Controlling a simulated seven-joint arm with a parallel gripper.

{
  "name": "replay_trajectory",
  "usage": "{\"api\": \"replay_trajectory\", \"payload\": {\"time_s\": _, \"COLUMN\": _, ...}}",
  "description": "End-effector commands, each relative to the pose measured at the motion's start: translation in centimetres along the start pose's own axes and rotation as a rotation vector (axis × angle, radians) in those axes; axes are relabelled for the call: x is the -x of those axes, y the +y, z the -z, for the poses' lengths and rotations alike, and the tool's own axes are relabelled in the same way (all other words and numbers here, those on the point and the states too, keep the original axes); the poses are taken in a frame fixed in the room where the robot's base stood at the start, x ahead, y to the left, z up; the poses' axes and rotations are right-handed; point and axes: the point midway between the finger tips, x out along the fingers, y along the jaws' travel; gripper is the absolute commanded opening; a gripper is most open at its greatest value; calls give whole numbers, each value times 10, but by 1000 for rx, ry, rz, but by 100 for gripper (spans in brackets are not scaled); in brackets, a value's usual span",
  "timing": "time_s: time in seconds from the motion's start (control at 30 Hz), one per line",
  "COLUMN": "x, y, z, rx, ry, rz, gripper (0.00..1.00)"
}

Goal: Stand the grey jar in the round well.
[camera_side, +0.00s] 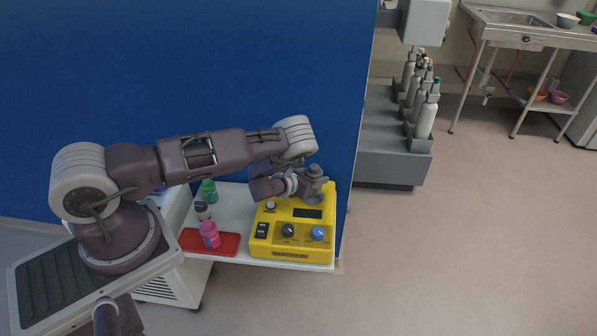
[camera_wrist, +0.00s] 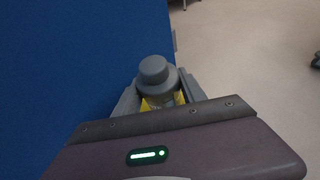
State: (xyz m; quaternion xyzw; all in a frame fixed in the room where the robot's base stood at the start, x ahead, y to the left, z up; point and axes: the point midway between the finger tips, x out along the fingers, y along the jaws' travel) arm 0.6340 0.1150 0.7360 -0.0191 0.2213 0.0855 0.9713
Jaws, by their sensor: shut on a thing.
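The grey jar (camera_side: 316,170) is upright between the fingers of my gripper (camera_side: 312,189), over the back right part of the yellow device (camera_side: 269,241). In the wrist view its grey cap and shoulder (camera_wrist: 155,72) show between the two fingers of my gripper (camera_wrist: 157,98), which are shut on it. Some yellow of the device shows beneath the jar. The round well cannot be made out; my gripper and the jar cover that part of the device's top. I cannot tell whether the jar's base touches the device.
A pink jar (camera_side: 210,234) stands at the red tray (camera_side: 228,243), left of the device. A green bottle (camera_side: 209,190) and a dark-capped bottle (camera_side: 202,211) stand behind it on the white table (camera_side: 234,205). A blue partition (camera_side: 250,70) rises close behind.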

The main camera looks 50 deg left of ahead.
Motion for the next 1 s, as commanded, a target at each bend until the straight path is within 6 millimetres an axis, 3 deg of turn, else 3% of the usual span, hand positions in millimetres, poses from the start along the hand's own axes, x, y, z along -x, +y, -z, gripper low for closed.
{"api": "replay_trajectory", "payload": {"time_s": 0.2, "x": -12, "y": 1, "z": 27, "rx": 3, "ry": 2, "rz": -3, "gripper": 4}}
{"api": "replay_trajectory", "payload": {"time_s": 0.4, "x": -20, "y": 2, "z": 42, "rx": 4, "ry": 0, "rz": -5, "gripper": 4}}
{"api": "replay_trajectory", "payload": {"time_s": 1.0, "x": -21, "y": 2, "z": 45, "rx": 4, "ry": 0, "rz": -5, "gripper": 4}}
